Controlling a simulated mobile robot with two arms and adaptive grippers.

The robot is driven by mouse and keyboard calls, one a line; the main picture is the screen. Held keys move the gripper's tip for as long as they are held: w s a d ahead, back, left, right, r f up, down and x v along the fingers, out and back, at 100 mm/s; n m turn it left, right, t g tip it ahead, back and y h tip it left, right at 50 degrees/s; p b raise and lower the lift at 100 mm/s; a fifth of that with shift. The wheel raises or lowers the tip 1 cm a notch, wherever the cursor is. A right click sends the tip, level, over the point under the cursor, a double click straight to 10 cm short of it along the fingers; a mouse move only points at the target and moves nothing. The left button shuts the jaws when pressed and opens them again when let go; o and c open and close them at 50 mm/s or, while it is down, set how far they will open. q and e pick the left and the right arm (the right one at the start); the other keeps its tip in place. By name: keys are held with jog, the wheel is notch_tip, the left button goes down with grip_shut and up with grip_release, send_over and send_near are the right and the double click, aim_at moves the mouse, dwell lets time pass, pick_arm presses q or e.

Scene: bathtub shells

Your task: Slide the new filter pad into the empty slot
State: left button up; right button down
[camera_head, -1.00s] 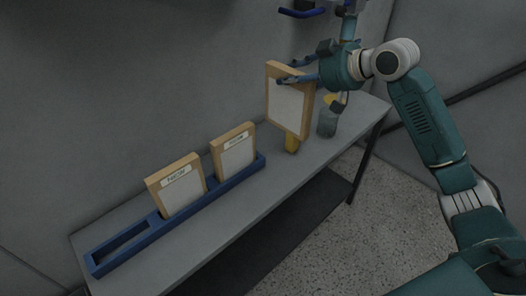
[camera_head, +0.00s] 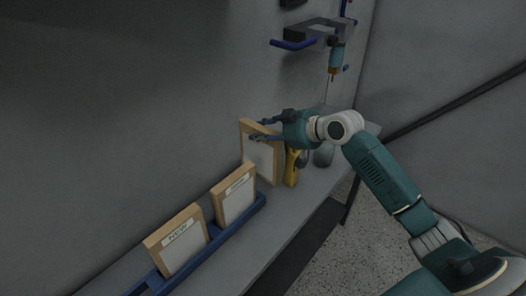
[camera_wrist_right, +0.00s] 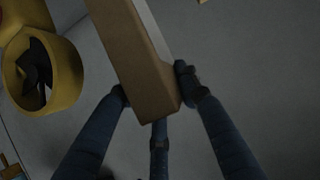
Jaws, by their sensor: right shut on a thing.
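My right gripper (camera_head: 262,130) is shut on a wood-framed filter pad (camera_head: 262,160) with a pale face. It holds the pad upright above the bench, just beyond the far end of the blue rack (camera_head: 224,232). In the right wrist view the fingers (camera_wrist_right: 153,86) grip both sides of the pad's frame (camera_wrist_right: 142,62). Two similar pads stand in the rack: one labelled NEW (camera_head: 181,245) and one farther along (camera_head: 237,200) whose label is too small to read. The rack's near end is cut off by the picture's lower edge. My left gripper is not in view.
A yellow tool (camera_head: 291,170) and a grey jar (camera_head: 323,154) stand close to the held pad. A wall holder with blue arms (camera_head: 292,44) and a hanging tool (camera_head: 336,60) is above. The wall runs along the bench (camera_head: 290,215).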

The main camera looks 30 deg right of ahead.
aim_at(263, 152)
notch_tip(263, 152, down, 7)
jog(key=shift+r+p, duration=0.15)
jog(key=shift+p, duration=0.25)
jog(key=shift+f, duration=0.3)
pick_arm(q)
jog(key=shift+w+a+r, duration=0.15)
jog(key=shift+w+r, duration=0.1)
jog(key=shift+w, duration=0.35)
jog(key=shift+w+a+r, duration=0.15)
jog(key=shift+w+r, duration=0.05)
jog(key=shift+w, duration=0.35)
pick_arm(e)
jog(key=shift+f, duration=0.1)
jog(key=c, duration=1.3)
grip_release()
jog(key=shift+f, duration=0.1)
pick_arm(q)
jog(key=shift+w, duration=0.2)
pick_arm(e)
jog(key=shift+o, duration=0.2)
